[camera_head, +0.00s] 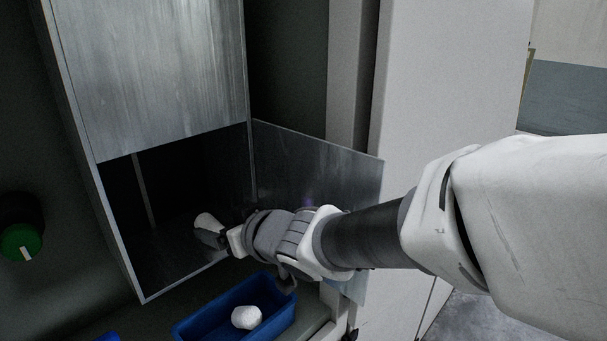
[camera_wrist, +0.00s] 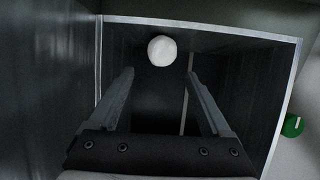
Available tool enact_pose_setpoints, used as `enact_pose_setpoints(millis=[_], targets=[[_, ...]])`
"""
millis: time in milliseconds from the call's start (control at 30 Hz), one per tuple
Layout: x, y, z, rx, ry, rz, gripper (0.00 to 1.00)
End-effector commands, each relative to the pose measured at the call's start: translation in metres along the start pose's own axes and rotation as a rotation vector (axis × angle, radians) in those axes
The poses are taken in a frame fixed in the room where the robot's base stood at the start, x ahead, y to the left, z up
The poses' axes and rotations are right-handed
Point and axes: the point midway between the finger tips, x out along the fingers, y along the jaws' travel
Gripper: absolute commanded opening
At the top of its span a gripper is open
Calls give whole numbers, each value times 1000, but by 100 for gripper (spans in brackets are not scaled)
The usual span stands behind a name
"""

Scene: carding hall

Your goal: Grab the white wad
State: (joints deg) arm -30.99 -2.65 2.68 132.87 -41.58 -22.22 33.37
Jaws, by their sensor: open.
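A round white wad (camera_wrist: 162,50) shows in the wrist view, just beyond the fingertips and centred across the gap between them, against the dark inside of a metal compartment. My gripper (camera_wrist: 161,73) is open, with its two fingers apart and nothing between them. In the head view my gripper (camera_head: 210,237) reaches into the compartment's opening. A pale lump (camera_head: 206,220) by its fingers seems to be the same wad, partly hidden. A second white wad (camera_head: 246,317) lies in a blue bin below.
The compartment's metal edge (camera_wrist: 225,27) frames the opening. An open metal door (camera_head: 345,170) stands right behind my arm. The blue bin (camera_head: 190,328) sits under my wrist. A green knob (camera_head: 22,243) is on the left. A metal panel (camera_head: 150,70) closes the upper part.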

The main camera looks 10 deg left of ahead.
Motion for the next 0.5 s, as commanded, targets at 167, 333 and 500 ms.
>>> enact_pose_setpoints(millis=[167,333,500], targets=[[13,-1,0,-1,0,-1,82],[25,-1,1,1,-1,-1,82],[48,-2,3,1,-3,-2,82]])
